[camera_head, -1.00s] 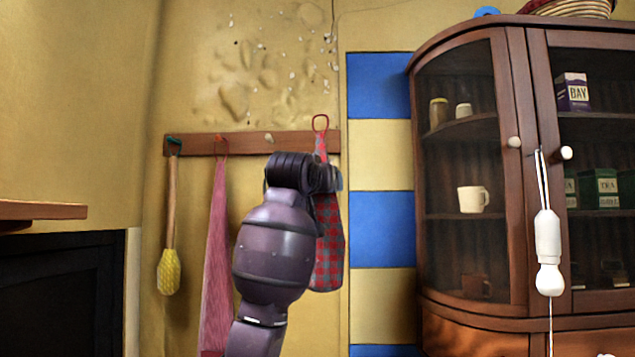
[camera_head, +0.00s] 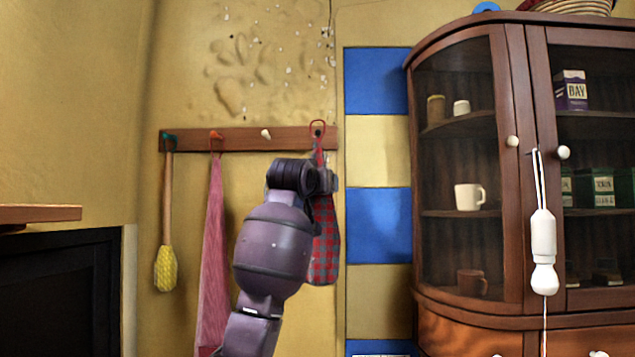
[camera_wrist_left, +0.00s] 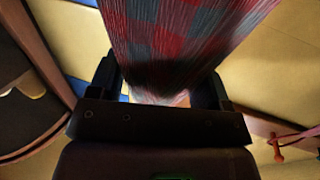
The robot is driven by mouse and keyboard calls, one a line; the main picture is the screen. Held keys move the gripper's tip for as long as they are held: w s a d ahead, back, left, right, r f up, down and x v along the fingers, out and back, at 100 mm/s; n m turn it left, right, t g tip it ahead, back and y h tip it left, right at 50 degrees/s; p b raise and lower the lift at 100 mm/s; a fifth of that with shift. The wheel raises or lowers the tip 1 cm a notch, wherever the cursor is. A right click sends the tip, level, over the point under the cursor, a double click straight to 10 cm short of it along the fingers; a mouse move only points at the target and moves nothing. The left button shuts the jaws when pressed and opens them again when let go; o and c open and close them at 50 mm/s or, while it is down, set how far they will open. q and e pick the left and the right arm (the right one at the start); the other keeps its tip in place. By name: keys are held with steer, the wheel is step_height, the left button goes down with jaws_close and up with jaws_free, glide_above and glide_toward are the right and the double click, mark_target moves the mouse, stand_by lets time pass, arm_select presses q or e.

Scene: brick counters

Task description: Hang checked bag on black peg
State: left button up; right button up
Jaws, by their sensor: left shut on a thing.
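The red and grey checked bag (camera_head: 324,245) hangs at the right end of a wooden peg rail (camera_head: 185,140) in the head view. Its red loop (camera_head: 312,123) stands upright at the rail, and the dark black peg (camera_head: 318,129) shows inside the loop's outline. I cannot tell whether the loop is around the peg or just in front of it. My left gripper (camera_head: 325,180) is at the bag's upper part, just below the rail, its fingers largely hidden by the wrist. In the left wrist view the bag's cloth (camera_wrist_left: 175,35) runs between the fingers. My right gripper is not in view.
On the same rail, a yellow brush (camera_head: 165,268) hangs from a teal peg and a pink cloth (camera_head: 214,250) from an orange peg. The white peg (camera_head: 266,134) is bare. A glass-fronted cabinet (camera_head: 508,180) stands to the right, with a white hanging object (camera_head: 543,240) before it.

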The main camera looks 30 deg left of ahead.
arm_select(q)
steer(key=w, duration=0.1)
steer(key=w+a+f+p, duration=0.1)
steer(key=w+a+p, duration=0.1)
steer(key=w, duration=0.1)
steer(key=shift+a+f, duration=0.15)
steer(key=shift+a, duration=0.1)
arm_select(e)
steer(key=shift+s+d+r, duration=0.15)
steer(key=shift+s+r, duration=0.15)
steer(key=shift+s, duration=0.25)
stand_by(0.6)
arm_select(q)
steer(key=o, duration=1.2)
steer(key=shift+o, duration=0.2)
